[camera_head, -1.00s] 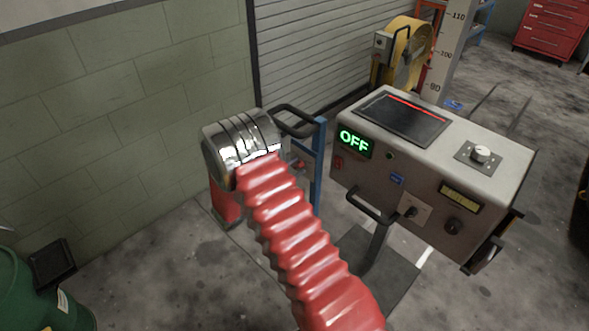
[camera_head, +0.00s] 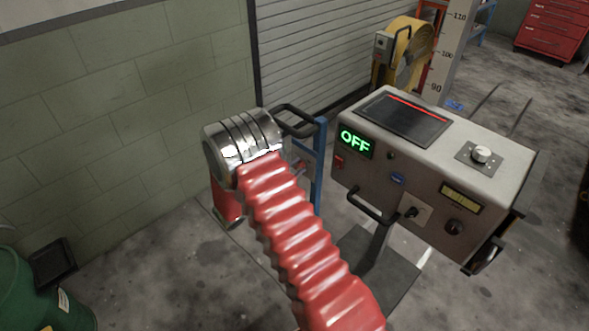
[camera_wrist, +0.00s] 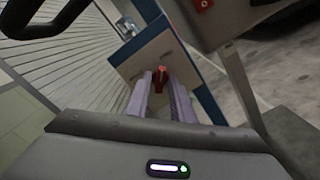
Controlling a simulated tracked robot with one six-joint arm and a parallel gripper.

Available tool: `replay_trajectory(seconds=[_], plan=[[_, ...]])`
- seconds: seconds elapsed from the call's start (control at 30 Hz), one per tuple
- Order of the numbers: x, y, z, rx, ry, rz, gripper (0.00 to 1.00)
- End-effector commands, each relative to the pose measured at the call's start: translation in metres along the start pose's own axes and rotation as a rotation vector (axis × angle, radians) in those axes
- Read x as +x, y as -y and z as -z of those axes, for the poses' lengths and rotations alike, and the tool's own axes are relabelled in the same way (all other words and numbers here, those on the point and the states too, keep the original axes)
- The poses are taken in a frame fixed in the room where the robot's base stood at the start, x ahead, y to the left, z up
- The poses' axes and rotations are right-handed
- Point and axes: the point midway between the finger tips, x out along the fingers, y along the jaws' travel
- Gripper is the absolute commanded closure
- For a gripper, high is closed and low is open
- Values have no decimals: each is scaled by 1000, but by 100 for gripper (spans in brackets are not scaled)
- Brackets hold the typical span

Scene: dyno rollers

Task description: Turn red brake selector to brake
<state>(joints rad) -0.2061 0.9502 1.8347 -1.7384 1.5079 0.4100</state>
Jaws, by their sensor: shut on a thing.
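The red brake selector (camera_wrist: 160,76) shows in the wrist view as a small red knob on a pale plate of a blue-framed stand. My gripper (camera_wrist: 160,88) has its two grey-purple fingers on either side of the knob and is shut on it. The fingers hide parts of the knob, and I cannot read any position marks around it. In the head view, the blue stand (camera_head: 320,165) is just right of my arm's silver wrist, which hides much of its plate.
A grey console (camera_head: 440,130) with a green "OFF" display (camera_head: 355,143) stands right of the stand. A black handle (camera_head: 290,120) projects near my wrist. A green drum (camera_head: 35,290) is at lower left. Open floor lies between drum and arm.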

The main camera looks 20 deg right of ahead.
Motion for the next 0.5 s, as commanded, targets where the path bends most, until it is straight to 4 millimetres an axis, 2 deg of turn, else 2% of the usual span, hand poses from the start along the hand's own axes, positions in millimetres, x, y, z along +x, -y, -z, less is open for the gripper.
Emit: replay_trajectory(seconds=[0.27, 0.5], plan=[[-1, -1, 0, -105, 1, -2, 100], [-2, -2, 0, -282, 1, -3, 100]])
